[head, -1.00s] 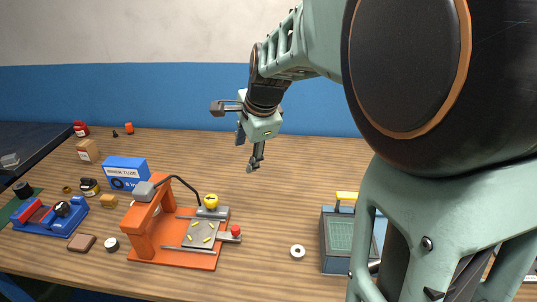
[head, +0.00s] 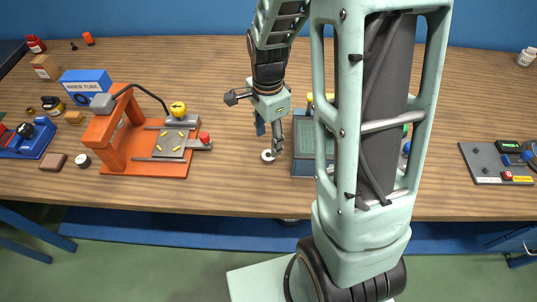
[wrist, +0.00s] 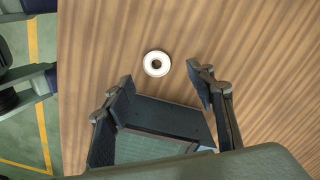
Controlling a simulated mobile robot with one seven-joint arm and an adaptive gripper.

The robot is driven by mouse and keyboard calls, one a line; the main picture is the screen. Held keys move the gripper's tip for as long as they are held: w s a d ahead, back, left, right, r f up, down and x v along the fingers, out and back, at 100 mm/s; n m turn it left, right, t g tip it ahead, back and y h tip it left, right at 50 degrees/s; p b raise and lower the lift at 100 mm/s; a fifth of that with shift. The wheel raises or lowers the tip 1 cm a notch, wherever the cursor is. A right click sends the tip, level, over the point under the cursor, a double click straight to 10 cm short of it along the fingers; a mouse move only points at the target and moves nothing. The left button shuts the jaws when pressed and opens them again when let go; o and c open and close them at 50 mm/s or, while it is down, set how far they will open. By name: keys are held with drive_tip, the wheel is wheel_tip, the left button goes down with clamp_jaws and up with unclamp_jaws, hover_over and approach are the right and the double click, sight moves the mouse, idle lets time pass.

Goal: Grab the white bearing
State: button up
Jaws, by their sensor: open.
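The white bearing (head: 268,156) is a small white ring with a dark hole. It lies flat on the wooden table, left of the blue-grey bin. In the wrist view the white bearing (wrist: 157,63) lies on bare wood, just beyond the fingertips and roughly centred between them. My gripper (head: 269,138) points down, close above the bearing. In the wrist view my gripper (wrist: 158,75) has its two fingers spread apart with nothing between the tips.
An orange press (head: 112,160) stands to the left. The table's front edge is near the bearing. Bare wood lies behind.

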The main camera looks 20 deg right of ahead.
sight(269, 151)
drive_tip(key=f, duration=0.4)
drive_tip(key=shift+s, duration=0.3)
drive_tip(key=shift+f, duration=0.75)
drive_tip(key=shift+c, duration=0.3)
drive_tip(key=c, duration=1.2)
drive_tip(key=shift+r, duration=0.1)
